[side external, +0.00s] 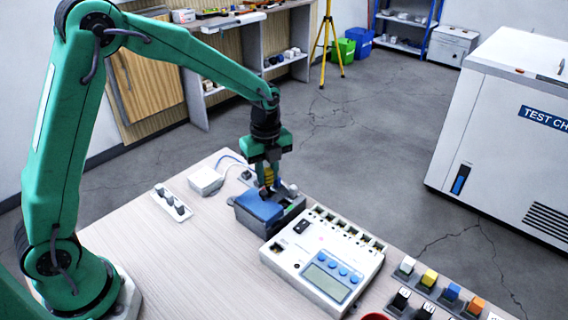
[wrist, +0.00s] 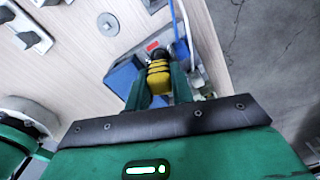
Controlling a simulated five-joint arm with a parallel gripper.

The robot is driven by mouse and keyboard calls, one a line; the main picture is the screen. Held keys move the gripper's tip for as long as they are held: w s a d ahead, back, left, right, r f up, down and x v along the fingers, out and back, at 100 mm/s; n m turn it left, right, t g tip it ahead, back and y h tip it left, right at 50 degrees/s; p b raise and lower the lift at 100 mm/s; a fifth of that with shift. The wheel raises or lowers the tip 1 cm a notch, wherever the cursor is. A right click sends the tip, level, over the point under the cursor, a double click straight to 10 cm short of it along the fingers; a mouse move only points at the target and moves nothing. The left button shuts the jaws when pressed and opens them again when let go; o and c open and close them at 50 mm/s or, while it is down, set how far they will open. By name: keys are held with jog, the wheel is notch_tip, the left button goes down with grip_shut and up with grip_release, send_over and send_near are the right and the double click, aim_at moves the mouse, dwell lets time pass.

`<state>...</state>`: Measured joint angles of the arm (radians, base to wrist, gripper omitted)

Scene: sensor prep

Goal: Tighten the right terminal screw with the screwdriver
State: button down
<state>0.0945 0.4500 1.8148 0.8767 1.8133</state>
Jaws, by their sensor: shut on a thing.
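My gripper (side external: 267,172) is shut on the screwdriver, whose yellow and black handle (side external: 269,177) sits between the fingers. In the wrist view the yellow handle (wrist: 158,76) shows between the two green fingers, pointing away from the camera. The gripper is above a dark grey and blue device (side external: 262,208) that lies on the table; its blue part also shows in the wrist view (wrist: 121,76). The screwdriver's tip and the terminal screws are too small or hidden to make out, so I cannot tell whether they touch.
A white instrument with a screen and blue buttons (side external: 322,262) stands just right of the device. A white box (side external: 205,180) and a strip with dark knobs (side external: 173,203) lie to the left. Coloured blocks (side external: 429,278) stand at the front right. The table's left front is clear.

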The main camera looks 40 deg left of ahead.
jog(key=m, duration=0.4)
jog(key=shift+m, duration=2.1)
jog(key=c, duration=1.1)
grip_release()
jog(key=shift+o, duration=0.2)
jog(key=shift+o, duration=0.8)
